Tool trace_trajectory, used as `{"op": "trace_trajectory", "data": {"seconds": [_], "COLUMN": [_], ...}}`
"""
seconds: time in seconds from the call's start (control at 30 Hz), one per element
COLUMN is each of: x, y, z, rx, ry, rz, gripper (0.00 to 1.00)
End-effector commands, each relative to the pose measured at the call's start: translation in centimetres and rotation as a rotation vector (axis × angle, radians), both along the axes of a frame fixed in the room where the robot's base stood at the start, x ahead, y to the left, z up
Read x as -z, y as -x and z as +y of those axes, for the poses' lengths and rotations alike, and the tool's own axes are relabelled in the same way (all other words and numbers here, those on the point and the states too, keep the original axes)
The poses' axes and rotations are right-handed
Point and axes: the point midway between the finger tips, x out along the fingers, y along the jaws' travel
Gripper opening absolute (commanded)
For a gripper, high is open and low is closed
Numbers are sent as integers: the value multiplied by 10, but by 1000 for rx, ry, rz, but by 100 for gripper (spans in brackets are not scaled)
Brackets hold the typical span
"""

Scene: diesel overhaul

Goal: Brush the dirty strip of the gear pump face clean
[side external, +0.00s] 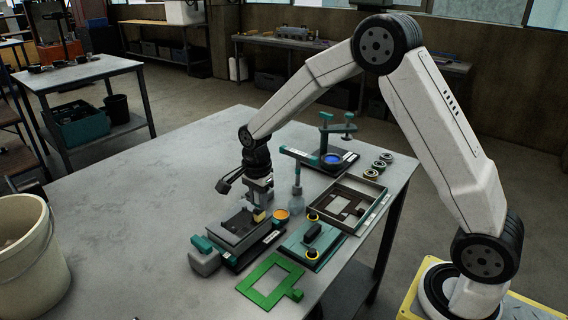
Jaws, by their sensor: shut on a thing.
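My gripper (260,206) points down over the near middle of the grey table. It is shut on a small brush (259,215), of which a pale yellow part shows just under the fingers. The brush is above or at the right end of a grey block with a dark recess (240,222), which looks like the gear pump, in a dark fixture with a teal-ended grey clamp (205,255). I cannot tell if the bristles touch the face. The dirty strip is too small to make out.
Right of the fixture are an orange-filled dish (281,215), a bottle (296,200), a teal plate with black handle (312,243) and an open tray (375,209). A press stand (326,135) and rings (378,165) are behind. A green gasket (258,273) lies in front.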

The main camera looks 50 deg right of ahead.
Motion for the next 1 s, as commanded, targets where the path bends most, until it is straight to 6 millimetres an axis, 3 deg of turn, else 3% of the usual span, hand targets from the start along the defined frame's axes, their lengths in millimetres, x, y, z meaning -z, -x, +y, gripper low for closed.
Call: {"op": "trace_trajectory", "data": {"seconds": [1.0], "x": [-1], "y": [0], "z": [19], "rx": [0], "ry": [0], "rz": [0], "gripper": [0]}}
